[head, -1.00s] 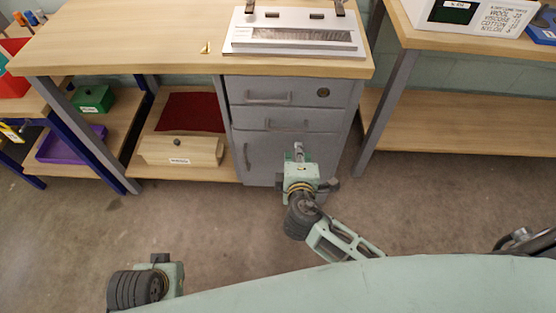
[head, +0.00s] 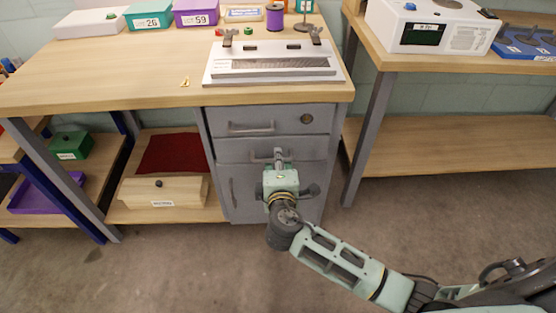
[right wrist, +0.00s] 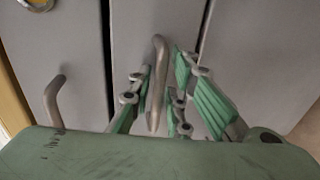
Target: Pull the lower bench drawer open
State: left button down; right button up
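The grey lower bench drawer (head: 234,150) sits under the upper drawer (head: 226,117) in the bench's cabinet. It looks flush with the cabinet front. Its bar handle (head: 262,158) is partly covered by my right gripper (head: 280,156) in the head view. In the right wrist view the handle (right wrist: 158,60) stands between the two green-padded fingers of the right gripper (right wrist: 160,98). The fingers are open, one on each side, with a visible gap to the handle. My left gripper is not in view.
A cupboard door (head: 240,190) with a vertical handle lies below the drawer. A white-framed device (head: 272,78) stands on the bench top (head: 120,85). A wooden box (head: 165,192) sits on the lower shelf at left. The floor in front is clear.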

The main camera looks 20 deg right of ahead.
grip_shut()
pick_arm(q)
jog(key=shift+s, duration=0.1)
pick_arm(e)
jog(key=shift+s, duration=0.1)
dwell(0.4)
